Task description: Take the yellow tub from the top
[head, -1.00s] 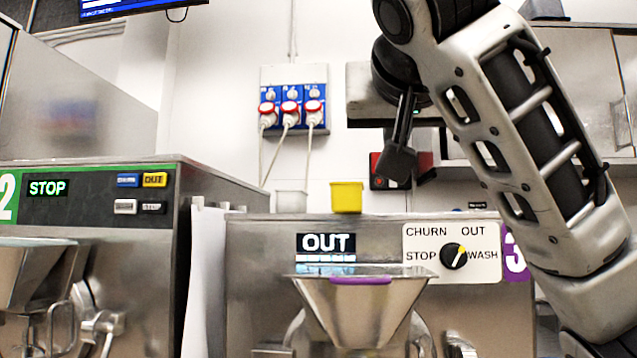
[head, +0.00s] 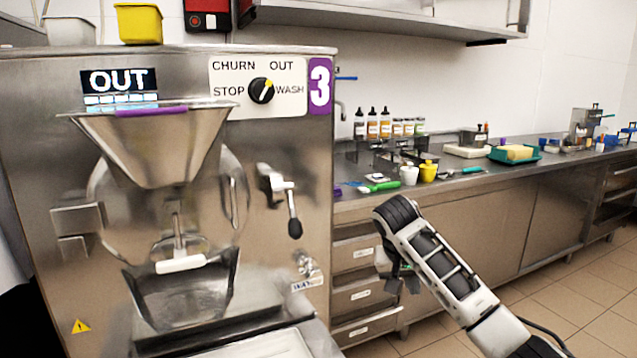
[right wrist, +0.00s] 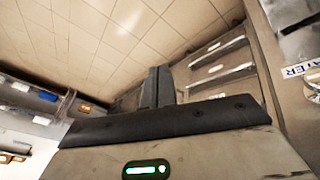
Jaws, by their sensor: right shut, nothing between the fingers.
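The yellow tub (head: 139,24) stands on top of the steel batch freezer (head: 200,66) marked 3, at the upper left of the head view. A whitish tub (head: 70,32) stands to its left. My right gripper (head: 401,285) is low in front of the counter drawers, to the right of the freezer and well below the yellow tub. Its fingers also show in the right wrist view (right wrist: 158,86), shut and empty, with floor tiles and drawers beyond. The tub is not in the right wrist view. My left gripper is not in view.
The freezer's hopper (head: 155,140) and tap lever (head: 280,195) stick out at its front. A long counter (head: 520,175) runs right, with bottles (head: 372,124), a yellow cup (head: 428,172) and a green tray (head: 513,153). A shelf (head: 400,18) hangs above it. The tiled floor is clear.

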